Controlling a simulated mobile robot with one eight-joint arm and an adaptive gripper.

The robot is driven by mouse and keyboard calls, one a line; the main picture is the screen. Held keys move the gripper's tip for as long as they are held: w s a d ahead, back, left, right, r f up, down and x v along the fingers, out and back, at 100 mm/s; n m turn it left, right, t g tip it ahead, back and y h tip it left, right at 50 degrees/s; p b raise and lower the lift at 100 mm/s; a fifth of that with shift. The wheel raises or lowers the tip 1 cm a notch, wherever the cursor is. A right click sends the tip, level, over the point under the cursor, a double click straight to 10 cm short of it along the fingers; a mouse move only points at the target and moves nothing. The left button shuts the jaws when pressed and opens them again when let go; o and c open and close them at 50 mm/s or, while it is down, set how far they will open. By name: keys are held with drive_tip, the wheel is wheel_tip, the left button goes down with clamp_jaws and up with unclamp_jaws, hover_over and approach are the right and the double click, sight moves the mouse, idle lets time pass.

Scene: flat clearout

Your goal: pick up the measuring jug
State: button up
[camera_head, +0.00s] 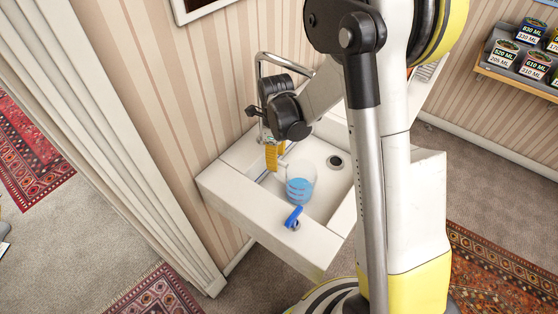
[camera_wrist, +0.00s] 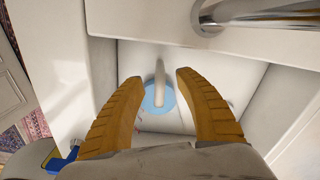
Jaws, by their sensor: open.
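The measuring jug (camera_head: 301,184) is clear, with blue liquid in it, and stands upright in the white sink basin. In the wrist view its blue round shape (camera_wrist: 151,103) shows beyond my fingertips, with a pale upright strip, apparently its handle (camera_wrist: 160,70), in the gap between them. My gripper (camera_head: 276,168) has yellow-orange fingers and points down just left of and above the jug. In the wrist view my gripper (camera_wrist: 159,80) is open, with one finger on each side of the strip. I cannot tell whether either finger touches it.
The white sink (camera_head: 240,196) has walls close around the jug. A chrome tap (camera_head: 262,72) arches behind my gripper; its spout (camera_wrist: 255,14) is near in the wrist view. A blue-handled item (camera_head: 294,217) lies on the front rim.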

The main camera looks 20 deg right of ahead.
sight(275, 175)
drive_tip(key=shift+w+f, duration=0.15)
drive_tip(key=shift+f, duration=0.35)
wheel_tip(275, 175, down, 3)
drive_tip(key=shift+r+m+b, duration=0.2)
drive_tip(key=shift+m+b, duration=0.1)
drive_tip(key=shift+b, duration=0.4)
wheel_tip(275, 175, down, 5)
drive_tip(key=shift+a+r+b, duration=0.15)
drive_tip(key=shift+b, duration=1.1)
drive_tip(key=shift+r, duration=0.1)
drive_tip(key=shift+c, duration=0.2)
clamp_jaws()
